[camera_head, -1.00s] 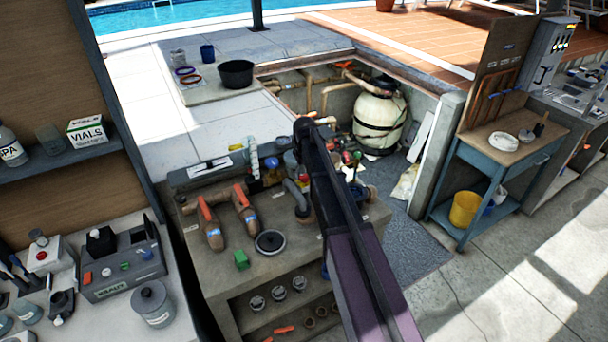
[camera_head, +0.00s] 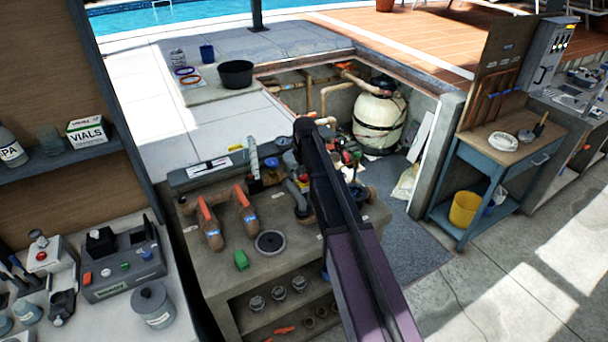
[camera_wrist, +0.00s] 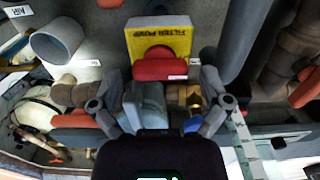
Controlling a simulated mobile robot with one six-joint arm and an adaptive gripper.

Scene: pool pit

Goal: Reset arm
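In the wrist view my gripper (camera_wrist: 160,104) has its two fingers spread well apart, and nothing is held between them. Beyond the fingers are a yellow plate marked FILTER PUMP (camera_wrist: 160,38) with a red knob (camera_wrist: 159,68), and a grey fitting (camera_wrist: 148,103). It cannot be told how far these are from the fingertips. In the head view my arm reaches over the pump bench (camera_head: 215,268); the gripper itself is hidden behind the arm.
A cream filter tank (camera_head: 380,120) stands in the pit behind. A blue table (camera_head: 470,159) stands right. Bare paving (camera_head: 520,270) lies at lower right.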

